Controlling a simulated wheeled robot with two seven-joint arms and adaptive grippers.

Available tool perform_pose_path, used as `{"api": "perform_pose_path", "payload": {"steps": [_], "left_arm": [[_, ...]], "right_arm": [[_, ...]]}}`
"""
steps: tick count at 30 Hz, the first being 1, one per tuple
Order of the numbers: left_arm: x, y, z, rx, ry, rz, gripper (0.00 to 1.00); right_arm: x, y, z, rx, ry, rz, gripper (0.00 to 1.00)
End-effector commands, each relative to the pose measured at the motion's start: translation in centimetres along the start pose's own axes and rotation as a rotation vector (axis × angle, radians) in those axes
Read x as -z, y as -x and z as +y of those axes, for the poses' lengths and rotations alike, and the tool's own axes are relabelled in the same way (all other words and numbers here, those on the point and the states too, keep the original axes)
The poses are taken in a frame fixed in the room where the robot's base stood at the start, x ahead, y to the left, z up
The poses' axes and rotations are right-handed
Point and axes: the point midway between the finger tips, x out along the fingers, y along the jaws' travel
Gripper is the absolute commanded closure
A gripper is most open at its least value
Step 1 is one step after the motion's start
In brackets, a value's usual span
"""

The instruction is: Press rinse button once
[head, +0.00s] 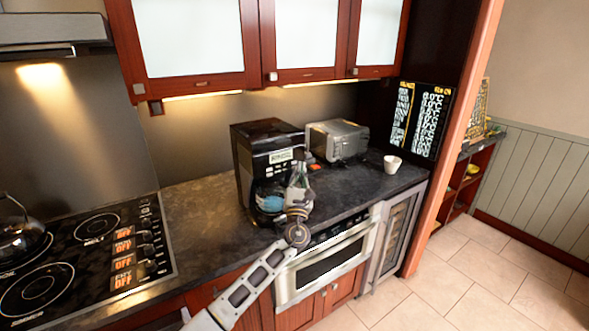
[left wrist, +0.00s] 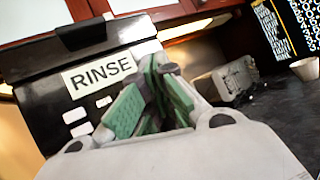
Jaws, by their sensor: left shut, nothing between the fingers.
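A black coffee machine (head: 262,165) stands on the dark counter. In the left wrist view its front panel (left wrist: 40,112) carries a white label reading RINSE (left wrist: 100,74), with several small white buttons (left wrist: 76,116) below it. My left gripper (head: 299,172) is shut and empty in front of the machine's upper front. In the left wrist view its green-padded fingertips (left wrist: 160,68) are together just right of the label and overlap the panel. I cannot tell whether they touch it. The fingers hide part of the panel. My right gripper is not in view.
A silver toaster (head: 338,140) stands right of the machine, with a white cup (head: 392,164) farther right. A built-in oven (head: 325,258) is below the counter. A cooktop (head: 75,255) lies at left. Cabinets (head: 190,50) hang above. The counter left of the machine is clear.

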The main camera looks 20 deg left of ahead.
Motion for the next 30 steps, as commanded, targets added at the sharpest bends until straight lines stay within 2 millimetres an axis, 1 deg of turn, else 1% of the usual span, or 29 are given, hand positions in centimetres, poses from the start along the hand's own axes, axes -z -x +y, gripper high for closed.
{"api": "perform_pose_path", "payload": {"steps": [8, 30], "left_arm": [[-0.4, 0.6, -0.4, 0.001, 0.0, 0.001, 1.0], [-2.5, 3.4, -2.5, 0.001, 0.0, 0.0, 1.0]], "right_arm": [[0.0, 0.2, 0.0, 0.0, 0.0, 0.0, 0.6], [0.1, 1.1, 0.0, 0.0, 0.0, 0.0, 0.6]]}}
